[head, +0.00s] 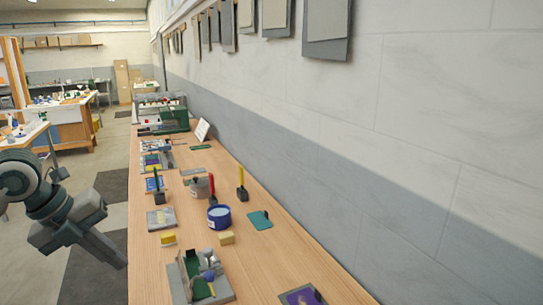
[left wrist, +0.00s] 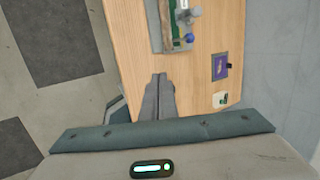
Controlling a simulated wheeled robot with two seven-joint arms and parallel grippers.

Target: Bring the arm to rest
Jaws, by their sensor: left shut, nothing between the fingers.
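My left arm (head: 65,208) comes in from the left in the head view. Its gripper (head: 121,262) hangs beside the left edge of the workbench (head: 265,265). In the left wrist view the two grey fingers (left wrist: 159,77) lie together, shut and empty, over the bench's edge as seen from there. The press-like fixture (head: 205,285), with grey base, green part and blue knob, stands on the bench to the right of the gripper; it also shows in the left wrist view (left wrist: 177,28). The gripper is apart from it. My right gripper is not in view.
The bench holds a blue tub (head: 219,217), yellow blocks (head: 168,238), a teal pad (head: 259,220) and a purple card (head: 302,297), also in the wrist view (left wrist: 220,67). A wall (head: 400,190) runs along the bench's right. Open floor (head: 40,265) lies left.

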